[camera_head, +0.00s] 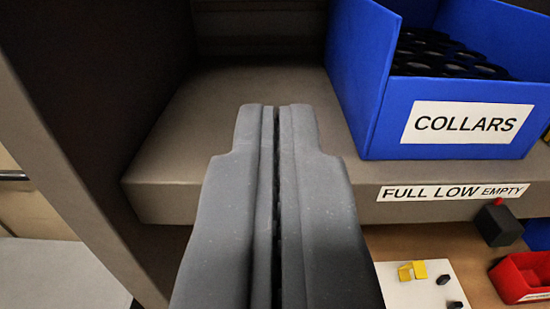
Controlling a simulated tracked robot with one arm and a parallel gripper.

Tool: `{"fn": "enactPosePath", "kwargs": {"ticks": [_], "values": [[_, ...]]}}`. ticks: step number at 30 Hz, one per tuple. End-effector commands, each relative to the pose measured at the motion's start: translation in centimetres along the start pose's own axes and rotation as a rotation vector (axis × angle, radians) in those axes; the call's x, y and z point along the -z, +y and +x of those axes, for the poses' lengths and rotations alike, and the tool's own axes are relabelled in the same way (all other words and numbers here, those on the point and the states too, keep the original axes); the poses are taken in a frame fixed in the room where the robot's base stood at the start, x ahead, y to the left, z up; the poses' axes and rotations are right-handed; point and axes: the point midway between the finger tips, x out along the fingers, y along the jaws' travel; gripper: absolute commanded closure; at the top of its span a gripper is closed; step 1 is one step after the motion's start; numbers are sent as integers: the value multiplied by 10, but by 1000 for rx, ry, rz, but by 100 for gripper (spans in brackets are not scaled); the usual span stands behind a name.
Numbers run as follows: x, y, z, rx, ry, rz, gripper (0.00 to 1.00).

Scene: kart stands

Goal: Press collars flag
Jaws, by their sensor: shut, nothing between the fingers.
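A blue bin (375,75) labelled COLLARS (467,123) stands on the grey shelf at the upper right, holding several black rings (440,60). Below it, a strip reading FULL LOW EMPTY (450,192) is fixed on the shelf's front edge. A dark block with a small red top (496,224) sits below the strip's right end; I cannot tell for sure whether it is the collars flag. My gripper (276,110) is shut and empty, pointing forward over the shelf, left of the bin and apart from the block. It hides part of the shelf.
A grey-brown upright panel (75,130) rises at the left. The shelf (185,130) is bare left of the bin. Lower right, a white board (410,287) carries a yellow piece (412,271) and small black parts, beside a red bin (522,278).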

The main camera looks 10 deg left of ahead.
Motion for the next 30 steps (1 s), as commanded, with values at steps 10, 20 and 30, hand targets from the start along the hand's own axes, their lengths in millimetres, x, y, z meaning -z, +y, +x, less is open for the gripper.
{"fn": "enactPosePath", "kwargs": {"ticks": [10, 20, 30], "values": [[-4, -2, -36, 3, 2, -1, 100], [-10, -2, -81, 3, 3, -2, 100], [-13, -1, -95, 3, 1, 0, 100]]}}
